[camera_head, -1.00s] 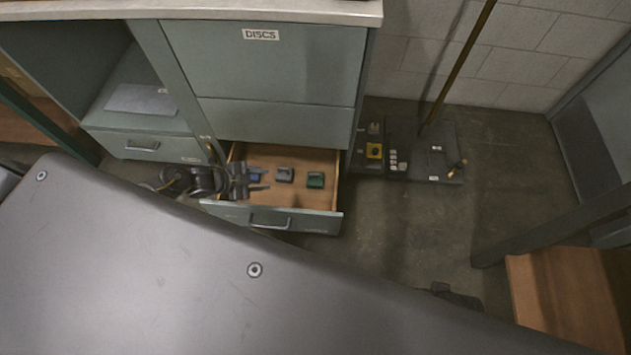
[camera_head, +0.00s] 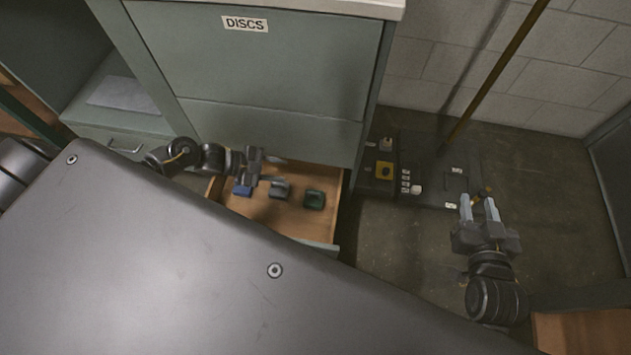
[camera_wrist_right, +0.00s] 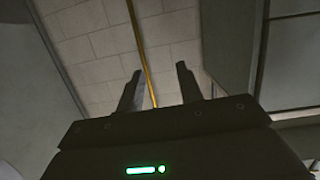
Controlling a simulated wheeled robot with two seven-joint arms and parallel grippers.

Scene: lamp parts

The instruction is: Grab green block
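The green block (camera_head: 314,199) lies in the open drawer (camera_head: 262,208), at the right of a row of three blocks. A grey block (camera_head: 279,189) is in the middle and a blue block (camera_head: 242,190) is at the left. My left gripper (camera_head: 272,170) is open over the drawer, near the blue and grey blocks and left of the green block. My right gripper (camera_head: 479,207) is open and empty, over the floor to the right of the cabinet. The right wrist view shows its two fingers (camera_wrist_right: 158,88) apart with nothing between them.
The cabinet front labelled DISCS (camera_head: 260,75) rises behind the drawer. A dark floor panel (camera_head: 420,180) with a yellow part (camera_head: 384,171) lies right of the cabinet. A long pole (camera_head: 495,75) leans there. My grey body covers the drawer's front.

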